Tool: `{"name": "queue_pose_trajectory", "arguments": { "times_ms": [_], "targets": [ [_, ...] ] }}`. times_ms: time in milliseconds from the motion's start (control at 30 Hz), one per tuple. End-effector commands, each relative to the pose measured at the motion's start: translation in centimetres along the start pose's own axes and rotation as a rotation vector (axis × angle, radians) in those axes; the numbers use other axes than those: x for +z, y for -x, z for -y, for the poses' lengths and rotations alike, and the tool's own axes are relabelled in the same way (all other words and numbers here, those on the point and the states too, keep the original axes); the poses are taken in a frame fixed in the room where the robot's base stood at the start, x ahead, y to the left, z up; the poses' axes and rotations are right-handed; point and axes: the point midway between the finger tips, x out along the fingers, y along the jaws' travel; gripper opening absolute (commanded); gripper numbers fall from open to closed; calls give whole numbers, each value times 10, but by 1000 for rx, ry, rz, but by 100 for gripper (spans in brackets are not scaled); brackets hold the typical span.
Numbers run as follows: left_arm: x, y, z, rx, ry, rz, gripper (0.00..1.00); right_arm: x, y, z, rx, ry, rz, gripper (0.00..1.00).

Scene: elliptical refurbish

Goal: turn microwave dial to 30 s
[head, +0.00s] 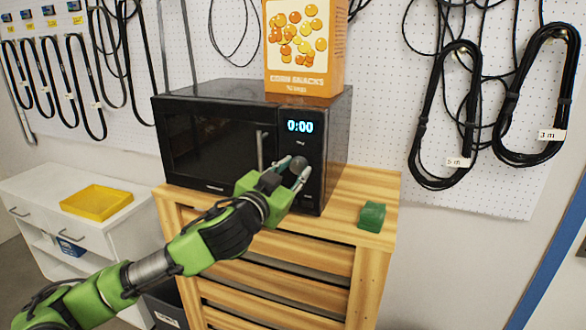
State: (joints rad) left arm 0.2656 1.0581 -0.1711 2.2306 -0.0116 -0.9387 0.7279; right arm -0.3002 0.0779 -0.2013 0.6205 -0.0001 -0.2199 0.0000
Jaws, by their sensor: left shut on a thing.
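The black microwave (214,139) stands on a slatted wooden cabinet, its door closed. Its lit display (300,127) reads 0:00. The round dial (298,163) is on the control panel below the display and is partly hidden by my gripper. My left gripper (302,170) reaches in from the left, with its fingers around the dial, shut on it. My right gripper is not in view.
An orange snack box (306,45) stands on top of the microwave. A green object (372,216) lies on the wooden cabinet (345,262) to the right. A yellow tray (97,202) sits on a white cabinet at left. Cables hang on the pegboard behind.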

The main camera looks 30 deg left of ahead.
Motion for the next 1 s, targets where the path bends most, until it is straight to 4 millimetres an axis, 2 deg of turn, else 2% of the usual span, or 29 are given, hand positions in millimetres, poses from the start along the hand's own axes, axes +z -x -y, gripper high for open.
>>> {"name": "queue_pose_trajectory", "arguments": {
  "times_ms": [500, 1000],
  "targets": [
    [-3, -1, 3, -1, -316, 21, 6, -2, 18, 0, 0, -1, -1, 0],
    [-2, -1, 3, -2, -380, 25, 6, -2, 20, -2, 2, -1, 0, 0]
  ]
}}
